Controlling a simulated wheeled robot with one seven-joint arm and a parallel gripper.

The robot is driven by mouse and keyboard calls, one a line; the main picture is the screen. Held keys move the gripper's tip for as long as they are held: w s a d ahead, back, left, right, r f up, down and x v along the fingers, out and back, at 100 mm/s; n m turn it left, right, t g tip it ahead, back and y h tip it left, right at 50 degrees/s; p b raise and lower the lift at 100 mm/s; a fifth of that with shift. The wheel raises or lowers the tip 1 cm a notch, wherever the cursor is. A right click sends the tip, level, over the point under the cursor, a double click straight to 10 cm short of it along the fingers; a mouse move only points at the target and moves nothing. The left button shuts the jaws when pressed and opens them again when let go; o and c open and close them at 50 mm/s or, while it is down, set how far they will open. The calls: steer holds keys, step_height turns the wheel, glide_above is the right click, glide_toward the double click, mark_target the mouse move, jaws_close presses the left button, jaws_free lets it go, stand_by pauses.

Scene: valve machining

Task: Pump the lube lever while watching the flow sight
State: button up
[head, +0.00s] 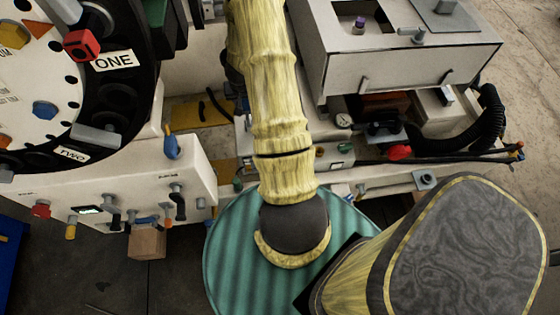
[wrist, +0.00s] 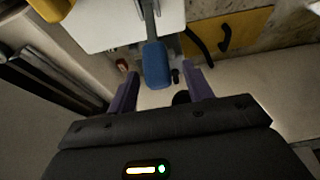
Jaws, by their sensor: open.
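In the wrist view a blue grip on a grey rod (wrist: 155,64) points toward my gripper (wrist: 162,74). My gripper is open, its two purple fingers on either side of the grip, with visible gaps. Whether the grip lies at fingertip depth is unclear. My gripper cannot be made out in the head view.
A large dial disc (head: 35,95) with coloured knobs stands at left. Small handles and a red knob (head: 41,209) line the panel below. A grey-white box (head: 400,62) and black hoses (head: 490,120) are at right. A round green striped surface (head: 232,250) lies below my arm.

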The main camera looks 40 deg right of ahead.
steer(key=p+v, duration=0.4)
steer(key=v, duration=0.3)
steer(key=shift+s, duration=0.1)
stand_by(0.4)
steer(key=p+v, duration=0.5)
steer(key=v, duration=1.2)
steer(key=shift+p, duration=0.35)
steer(key=shift+s, duration=0.1)
